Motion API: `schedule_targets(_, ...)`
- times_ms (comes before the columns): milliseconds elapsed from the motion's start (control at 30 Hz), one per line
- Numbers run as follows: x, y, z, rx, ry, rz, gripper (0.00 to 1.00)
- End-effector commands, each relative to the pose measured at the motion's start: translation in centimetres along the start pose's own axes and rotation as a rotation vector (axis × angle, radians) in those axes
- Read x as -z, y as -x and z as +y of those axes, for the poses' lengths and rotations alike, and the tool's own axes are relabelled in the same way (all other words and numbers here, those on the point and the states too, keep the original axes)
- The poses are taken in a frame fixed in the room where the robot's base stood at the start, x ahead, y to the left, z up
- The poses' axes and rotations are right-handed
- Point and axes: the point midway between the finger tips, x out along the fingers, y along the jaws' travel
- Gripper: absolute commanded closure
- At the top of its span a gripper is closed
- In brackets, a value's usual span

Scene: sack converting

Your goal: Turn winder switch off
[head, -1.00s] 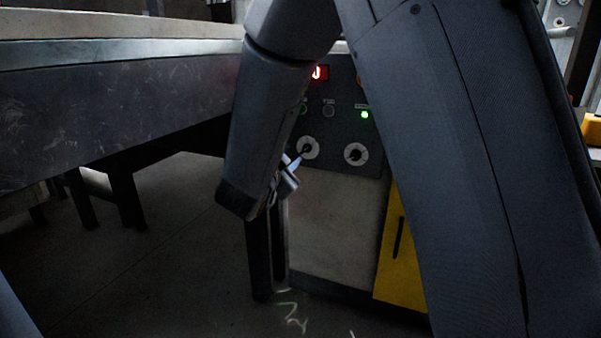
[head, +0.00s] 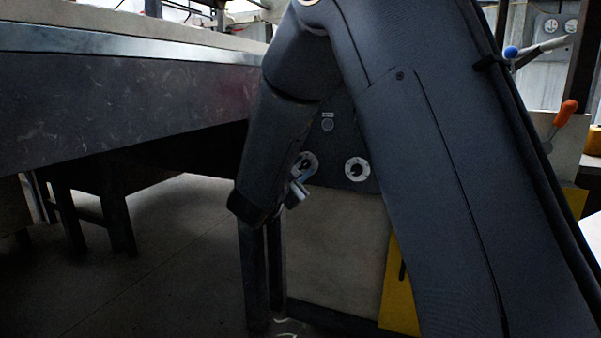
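The grey control panel (head: 340,145) shows partly between my arm links. It carries two rotary switches with pale round plates and dark knobs: a left one (head: 308,160) and a right one (head: 357,169). I cannot read which one is the winder switch. A small grey button (head: 328,125) sits above them. My gripper (head: 298,191) is just below and in front of the left switch, overlapping its lower edge in the picture. Only part of its pale metal fingers shows, so contact and opening are unclear. The panel's upper part is hidden behind my arm.
A long dark-sided table (head: 110,115) fills the left. An orange-handled lever (head: 566,112) and a blue knob (head: 511,52) stand at the right. Open floor (head: 170,270) lies at lower left.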

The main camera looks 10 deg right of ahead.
Motion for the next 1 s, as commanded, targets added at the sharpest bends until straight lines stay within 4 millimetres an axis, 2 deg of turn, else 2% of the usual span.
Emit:
schedule_targets(233, 0.02, -0.08, -0.02, 0.000, 0.000, 0.000, 0.73)
schedule_targets(400, 0.01, -0.07, -0.01, 0.000, 0.000, 0.000, 1.00)
schedule_targets(733, 0.08, 0.01, -0.04, -0.001, 0.038, -0.002, 1.00)
schedule_targets(1000, 0.29, 0.10, -0.19, -0.001, 0.178, -0.003, 1.00)
